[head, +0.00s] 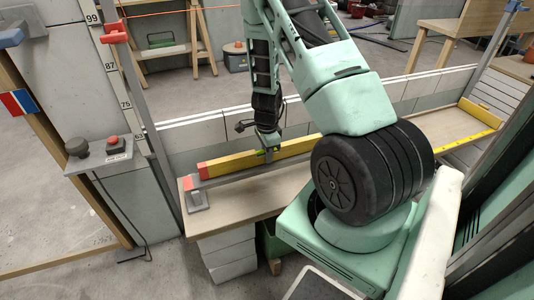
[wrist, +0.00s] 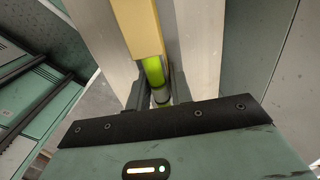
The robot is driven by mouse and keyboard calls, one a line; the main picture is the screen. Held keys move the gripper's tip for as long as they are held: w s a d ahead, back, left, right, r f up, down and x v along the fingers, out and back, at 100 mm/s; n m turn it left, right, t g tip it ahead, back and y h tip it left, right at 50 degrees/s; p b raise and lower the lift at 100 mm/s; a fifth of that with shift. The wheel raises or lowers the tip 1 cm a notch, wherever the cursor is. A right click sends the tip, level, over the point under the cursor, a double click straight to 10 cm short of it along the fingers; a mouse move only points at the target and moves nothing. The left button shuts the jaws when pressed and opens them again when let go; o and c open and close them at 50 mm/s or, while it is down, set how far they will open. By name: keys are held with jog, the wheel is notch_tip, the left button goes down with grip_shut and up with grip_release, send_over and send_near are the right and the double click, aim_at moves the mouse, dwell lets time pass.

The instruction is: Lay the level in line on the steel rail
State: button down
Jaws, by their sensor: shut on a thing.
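The level is a long yellow bar (head: 222,164) with a red end, lying lengthwise over the bench in the head view. In the wrist view its yellow body (wrist: 135,28) and green vial (wrist: 154,72) show. My gripper (head: 268,154) is shut on the level near its middle, a finger on each side (wrist: 158,98). The grey steel rail (head: 232,178) runs along the bench just in front of and below the level, roughly parallel to it. I cannot tell whether the level touches the rail. My arm hides the right part of both.
The wooden bench (head: 245,197) stands against a low panelled wall (head: 185,139). A yellow strip (head: 471,139) lies along the bench's right part. A post (head: 135,95) and a control box with a red button (head: 113,141) stand at the left. White blocks (head: 228,253) are under the bench.

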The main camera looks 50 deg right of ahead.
jog(key=shift+f, duration=0.25)
jog(key=c, duration=1.2)
grip_release()
jog(key=shift+o, duration=0.2)
jog(key=shift+r, duration=0.15)
notch_tip(320, 180, up, 17)
jog(key=p, duration=0.4)
jog(key=shift+p, duration=0.35)
jog(key=shift+r, duration=0.1)
